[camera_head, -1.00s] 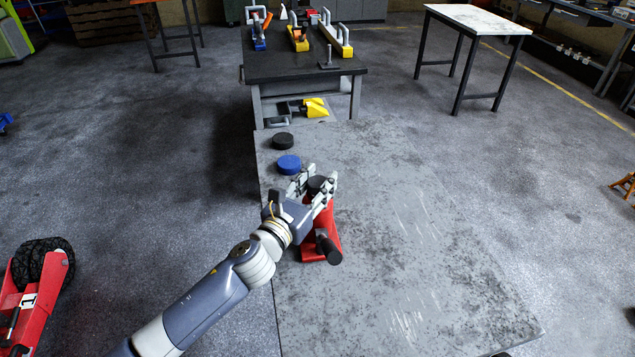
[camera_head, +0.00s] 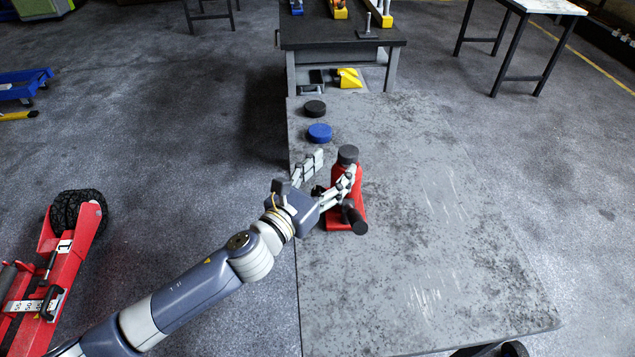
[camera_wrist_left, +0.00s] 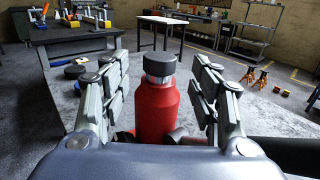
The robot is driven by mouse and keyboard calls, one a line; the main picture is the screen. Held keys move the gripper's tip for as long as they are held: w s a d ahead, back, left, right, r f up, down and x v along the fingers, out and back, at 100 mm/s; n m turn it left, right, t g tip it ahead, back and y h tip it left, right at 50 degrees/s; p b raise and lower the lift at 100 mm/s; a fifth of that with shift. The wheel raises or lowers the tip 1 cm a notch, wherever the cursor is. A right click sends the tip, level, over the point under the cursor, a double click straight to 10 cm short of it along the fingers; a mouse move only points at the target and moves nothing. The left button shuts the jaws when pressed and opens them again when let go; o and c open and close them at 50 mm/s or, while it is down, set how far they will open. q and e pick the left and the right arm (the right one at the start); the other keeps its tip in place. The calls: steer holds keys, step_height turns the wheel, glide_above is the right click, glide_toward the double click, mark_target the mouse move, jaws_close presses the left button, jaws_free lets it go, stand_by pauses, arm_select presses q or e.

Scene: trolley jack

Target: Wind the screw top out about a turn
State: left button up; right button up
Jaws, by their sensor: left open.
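The red bottle jack (camera_head: 343,205) stands upright on the grey worktable, its dark screw top (camera_head: 348,154) uppermost and a dark round socket end pointing toward me. In the left wrist view, the jack's red body (camera_wrist_left: 157,112) and its grey-black screw top (camera_wrist_left: 160,66) show between the two fingers, apart from both. My left gripper (camera_head: 333,174) is open and empty, just left of and in front of the jack; one finger overlaps the red body in the head view. The lower part of the jack is hidden in the wrist view. My right gripper is not in view.
A blue disc (camera_head: 320,133) and a black disc (camera_head: 315,107) lie on the grey worktable (camera_head: 430,240) beyond the jack. Its right side is clear. A dark bench (camera_head: 340,36) stands behind. A red trolley jack (camera_head: 60,265) is on the floor at the left.

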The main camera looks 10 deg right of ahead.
arm_select(q)
steer(key=v, duration=0.4)
steer(key=shift+s+a, duration=0.25)
steer(key=shift+s, duration=0.05)
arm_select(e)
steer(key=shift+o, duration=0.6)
